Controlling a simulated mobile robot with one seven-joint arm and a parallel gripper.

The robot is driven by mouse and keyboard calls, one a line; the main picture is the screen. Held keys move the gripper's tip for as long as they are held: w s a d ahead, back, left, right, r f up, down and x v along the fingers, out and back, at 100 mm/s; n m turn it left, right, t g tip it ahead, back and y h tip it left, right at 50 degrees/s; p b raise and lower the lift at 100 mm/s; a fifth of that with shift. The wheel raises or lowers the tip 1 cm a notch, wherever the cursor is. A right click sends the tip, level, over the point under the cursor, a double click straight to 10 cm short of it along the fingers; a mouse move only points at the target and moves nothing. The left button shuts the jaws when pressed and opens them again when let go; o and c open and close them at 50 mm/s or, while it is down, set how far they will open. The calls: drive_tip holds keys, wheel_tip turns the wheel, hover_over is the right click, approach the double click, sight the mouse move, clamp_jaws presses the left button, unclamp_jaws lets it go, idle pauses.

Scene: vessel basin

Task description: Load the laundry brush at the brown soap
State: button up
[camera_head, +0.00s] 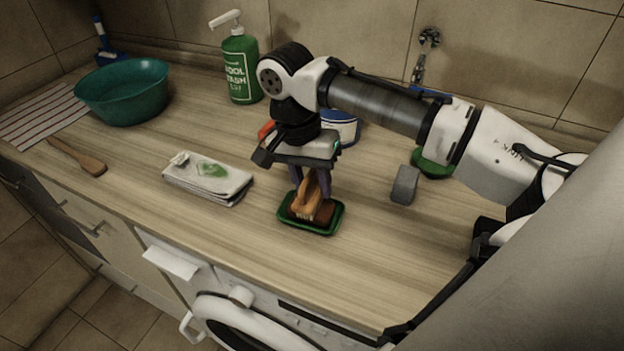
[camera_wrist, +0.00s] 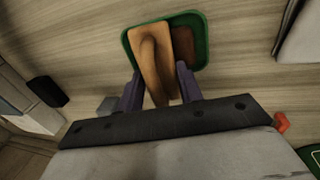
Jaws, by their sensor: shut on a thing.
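The laundry brush (camera_head: 306,199) has a light wooden body and pale bristles. My gripper (camera_head: 311,183) is shut on it, one finger on each side, and holds it over the green soap dish (camera_head: 337,220). The brown soap (camera_head: 325,213) lies in the dish, partly hidden under the brush. The bristles face down at the soap; contact cannot be told for certain. In the wrist view the brush (camera_wrist: 153,62) lies tilted between the two purple fingers (camera_wrist: 158,88), over the left part of the dish (camera_wrist: 203,30), with dark soap (camera_wrist: 187,48) showing beside it.
A folded white cloth (camera_head: 208,178) lies left of the dish. A grey block (camera_head: 405,184) stands to the right. The counter's front edge is close to the dish.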

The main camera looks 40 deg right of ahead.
sight(312, 173)
idle(0.4)
wheel_tip(312, 173, up, 7)
drive_tip(key=p, duration=0.6)
drive_tip(key=shift+p, duration=0.35)
drive_tip(key=shift+f, duration=0.1)
idle(0.5)
